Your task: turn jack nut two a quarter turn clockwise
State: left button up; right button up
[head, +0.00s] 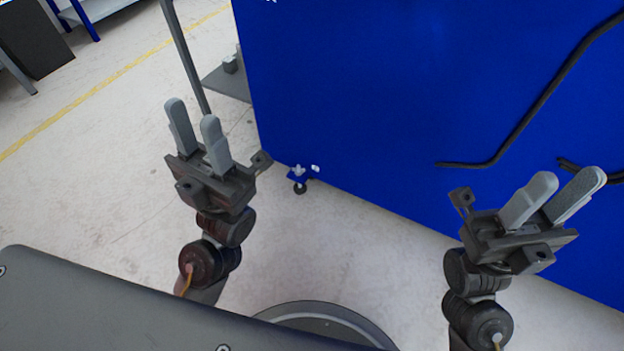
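A small jack foot with a blue bracket and a light metal nut (298,172) shows at the lower left corner of the big blue machine panel (400,80), just above the floor. No label tells me which jack nut it is. My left gripper (190,118) is up to the left of the jack, apart from it, with its two grey fingers parted and nothing between them. My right gripper (570,188) is at the right in front of the blue panel, its fingers parted by a small gap and empty.
Black cables (520,120) hang across the blue panel at the right. A grey post (185,55) and a grey plate (230,83) stand left of the panel.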

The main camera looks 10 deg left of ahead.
aim_at(302, 170)
jog(key=z, duration=0.9)
jog(key=k, duration=1.2)
jog(key=z, duration=0.9)
jog(key=i, duration=0.75)
jog(key=u, duration=0.65)
jog(key=i, duration=1.15)
jog(key=u, duration=1.5)
jog(key=i, duration=0.45)
jog(key=u, duration=0.45)
